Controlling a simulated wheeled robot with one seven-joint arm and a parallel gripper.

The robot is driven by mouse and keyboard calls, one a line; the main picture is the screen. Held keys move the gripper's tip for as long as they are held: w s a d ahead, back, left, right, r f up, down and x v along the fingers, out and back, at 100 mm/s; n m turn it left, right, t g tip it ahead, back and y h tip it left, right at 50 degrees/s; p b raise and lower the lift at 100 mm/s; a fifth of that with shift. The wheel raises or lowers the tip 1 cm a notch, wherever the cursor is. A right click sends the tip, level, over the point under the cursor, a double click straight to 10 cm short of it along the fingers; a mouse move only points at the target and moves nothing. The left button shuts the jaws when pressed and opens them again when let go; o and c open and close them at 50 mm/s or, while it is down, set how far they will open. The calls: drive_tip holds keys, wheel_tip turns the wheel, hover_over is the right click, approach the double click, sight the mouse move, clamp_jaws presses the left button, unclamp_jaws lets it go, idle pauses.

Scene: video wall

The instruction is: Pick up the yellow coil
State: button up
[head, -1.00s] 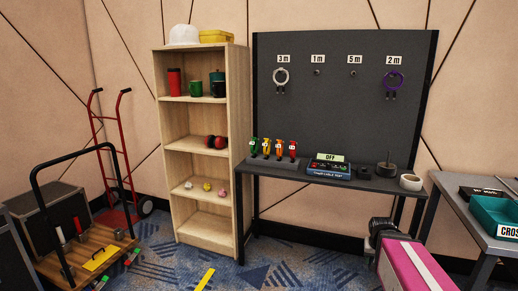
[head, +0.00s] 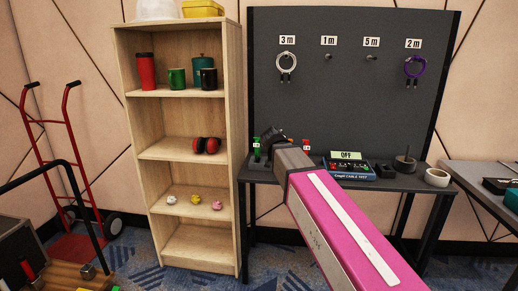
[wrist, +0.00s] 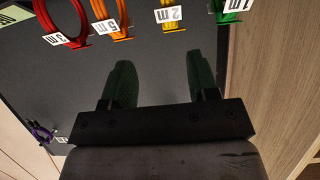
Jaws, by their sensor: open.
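My gripper (wrist: 163,75) is open and empty. Its two dark fingers point towards the coils, with the yellow one roughly ahead of the gap, apart from it. In the head view my gripper (head: 276,137) is over the left end of the bench, among the coils.
A red coil (wrist: 62,25) is beside the orange one. The bench (head: 392,184) also holds a cable tester (head: 348,168), a black spindle and a white tape roll (head: 437,177). A wooden shelf (head: 235,120) stands close on the left. A pegboard (head: 350,100) rises behind.

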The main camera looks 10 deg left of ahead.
drive_tip(key=x, duration=0.3)
drive_tip(key=a+r+x, duration=0.1)
drive_tip(key=x, duration=0.7)
drive_tip(key=shift+w+a+r, duration=0.15)
drive_tip(key=shift+w, duration=0.2)
clamp_jaws()
